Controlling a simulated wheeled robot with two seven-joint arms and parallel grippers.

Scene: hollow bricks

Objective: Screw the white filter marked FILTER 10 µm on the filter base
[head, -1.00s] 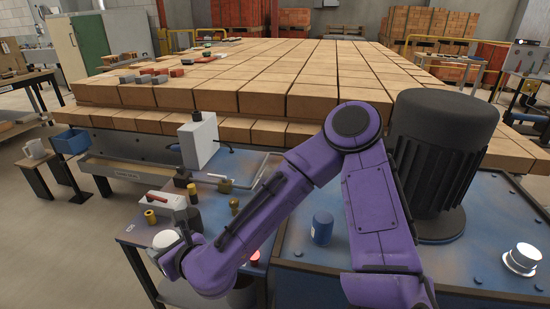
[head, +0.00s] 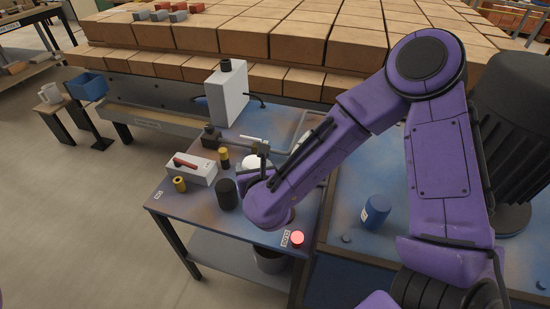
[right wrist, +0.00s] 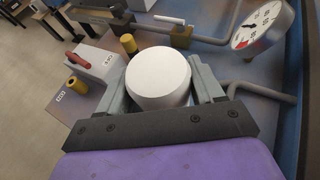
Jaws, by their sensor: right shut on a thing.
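The white filter (right wrist: 160,75) is a short cylinder with a plain round end towards the right wrist camera; no lettering is readable on it. My right gripper (right wrist: 161,88) is shut on it, with one grey finger on each side. In the head view the white filter (head: 255,161) shows beyond my right gripper (head: 262,176), over the back part of the small blue bench. I cannot make out the filter base; the filter and gripper may hide it. My left gripper is not in view.
A black cylinder (head: 227,194), a white box with a red handle (head: 190,169) and yellow-topped parts (head: 223,155) stand close left of the gripper. A pipe (right wrist: 265,91) and a gauge (right wrist: 262,25) lie to its right. A red button (head: 297,239) is at the front edge.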

